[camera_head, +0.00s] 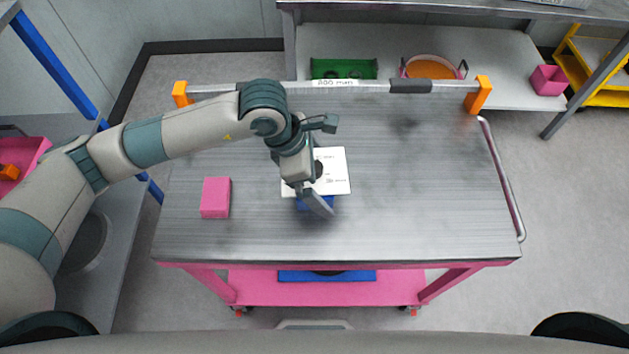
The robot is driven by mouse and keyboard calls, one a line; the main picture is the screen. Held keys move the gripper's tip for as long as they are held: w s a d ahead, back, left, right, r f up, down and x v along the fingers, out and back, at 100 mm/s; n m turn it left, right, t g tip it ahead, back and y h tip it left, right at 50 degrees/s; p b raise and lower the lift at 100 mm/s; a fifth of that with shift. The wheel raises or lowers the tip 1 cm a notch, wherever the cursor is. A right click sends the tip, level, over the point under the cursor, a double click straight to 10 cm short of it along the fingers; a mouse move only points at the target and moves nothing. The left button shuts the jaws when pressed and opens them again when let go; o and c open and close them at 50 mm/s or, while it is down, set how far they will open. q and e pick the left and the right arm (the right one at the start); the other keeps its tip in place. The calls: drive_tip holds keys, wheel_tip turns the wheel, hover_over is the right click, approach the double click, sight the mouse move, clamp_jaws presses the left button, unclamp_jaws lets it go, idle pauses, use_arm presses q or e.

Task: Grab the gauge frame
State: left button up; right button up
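The gauge frame (370,87) is a long grey bar with orange end blocks, a dark grip and a white label. It lies along the back edge of the steel-topped cart (430,180). My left gripper (322,163) is above the middle of the cart top, nearer to me than the bar. Its two dark fingers are spread wide with nothing visible held between them. My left arm passes in front of part of the bar. My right gripper is not in view.
A white printed card (338,170) and a blue item (316,203) lie under my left gripper, partly hidden. A pink block (215,197) sits to the left. The right of the cart top is clear; a rail (502,180) runs along that side. A bench (400,50) stands behind.

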use_arm(q)
drive_tip(key=shift+f, duration=0.1)
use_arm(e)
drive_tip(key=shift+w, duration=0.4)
use_arm(q)
drive_tip(key=c, duration=1.2)
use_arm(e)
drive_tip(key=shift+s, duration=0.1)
